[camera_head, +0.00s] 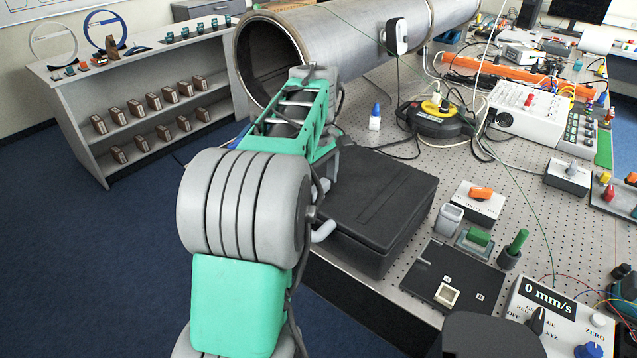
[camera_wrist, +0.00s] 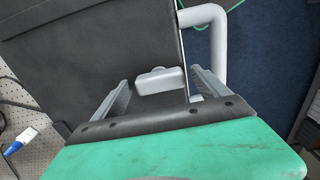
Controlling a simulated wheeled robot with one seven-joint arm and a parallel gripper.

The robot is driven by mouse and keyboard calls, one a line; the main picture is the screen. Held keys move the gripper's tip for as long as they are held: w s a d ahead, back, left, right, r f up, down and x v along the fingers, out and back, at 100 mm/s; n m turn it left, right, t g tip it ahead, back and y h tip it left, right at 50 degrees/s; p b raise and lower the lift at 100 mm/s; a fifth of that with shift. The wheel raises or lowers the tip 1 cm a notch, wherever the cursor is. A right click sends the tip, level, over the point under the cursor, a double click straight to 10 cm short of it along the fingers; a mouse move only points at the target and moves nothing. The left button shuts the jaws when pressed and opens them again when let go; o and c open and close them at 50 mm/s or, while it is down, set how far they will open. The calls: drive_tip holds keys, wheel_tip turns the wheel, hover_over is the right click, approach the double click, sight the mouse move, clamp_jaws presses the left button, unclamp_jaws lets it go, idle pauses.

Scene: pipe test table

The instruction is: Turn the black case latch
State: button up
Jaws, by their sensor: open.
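The black case (camera_head: 378,205) lies closed on the perforated table, next to my arm. It also fills the upper left of the wrist view (camera_wrist: 90,55). A light grey latch block (camera_wrist: 160,80) sits near the case's edge in the wrist view. A bent grey handle (camera_wrist: 217,35) stands beside it and also shows at the case's front in the head view (camera_head: 323,232). My gripper (camera_wrist: 160,77) is open, its two grey fingers on either side of the latch in the picture. I cannot tell whether they touch it. In the head view, my arm hides the latch and fingers.
A large metal pipe (camera_head: 345,40) runs behind the case. A black plate (camera_head: 452,276), a small switch box (camera_head: 473,203) and a green-handled tool (camera_head: 514,247) stand to its right. A blue-capped bottle (camera_head: 375,118) stands behind. Blue floor is free at left.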

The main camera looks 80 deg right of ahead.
drive_tip(key=shift+c, duration=0.4)
drive_tip(key=c, duration=1.3)
drive_tip(key=shift+r+m, duration=0.1)
drive_tip(key=shift+m, duration=0.2)
drive_tip(key=m+p, duration=0.1)
drive_tip(key=m, duration=0.8)
drive_tip(key=shift+p, duration=0.4)
drive_tip(key=m, duration=0.4)
drive_tip(key=shift+m+p, duration=0.45)
drive_tip(key=shift+m, duration=1.75)
